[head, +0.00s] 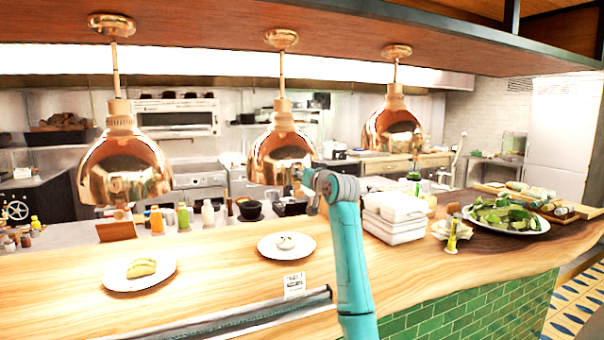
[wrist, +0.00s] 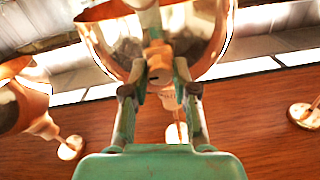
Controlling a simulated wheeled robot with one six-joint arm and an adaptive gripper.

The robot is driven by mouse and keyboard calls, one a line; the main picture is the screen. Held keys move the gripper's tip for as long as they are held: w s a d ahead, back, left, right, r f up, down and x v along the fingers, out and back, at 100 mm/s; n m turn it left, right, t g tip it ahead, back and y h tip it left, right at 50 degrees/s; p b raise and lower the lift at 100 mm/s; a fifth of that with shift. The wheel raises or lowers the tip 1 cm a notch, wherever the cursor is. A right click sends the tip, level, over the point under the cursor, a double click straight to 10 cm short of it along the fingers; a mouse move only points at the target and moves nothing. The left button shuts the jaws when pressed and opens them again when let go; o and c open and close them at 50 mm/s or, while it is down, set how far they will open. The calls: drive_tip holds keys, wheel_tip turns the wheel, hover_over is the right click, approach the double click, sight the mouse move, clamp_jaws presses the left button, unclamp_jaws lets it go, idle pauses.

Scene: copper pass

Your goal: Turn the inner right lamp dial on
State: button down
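Three copper lamps hang in a row in the head view: left (head: 125,165), middle (head: 277,150) and right (head: 393,128). My arm reaches up to the middle lamp, and my gripper (head: 299,182) is small and partly hidden at its lower right side. In the wrist view the same lamp (wrist: 112,38) fills the top, seen tilted. A small copper dial (wrist: 158,72) on it sits between the two fingertips of my gripper (wrist: 159,80). The fingers are apart, one on each side of the dial. Contact with it and the dial's setting cannot be told.
The wooden counter (head: 215,285) below holds two plates (head: 138,284) (head: 286,254) with food, stacked white boxes (head: 395,212) and a platter of greens (head: 507,226). A wooden canopy (head: 215,25) carries the lamps. There is open air between the lamps.

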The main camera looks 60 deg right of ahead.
drive_tip(key=shift+n, duration=0.3)
drive_tip(key=shift+n+g, duration=0.3)
drive_tip(key=shift+n, duration=8.2)
drive_tip(key=c, duration=0.9)
unclamp_jaws()
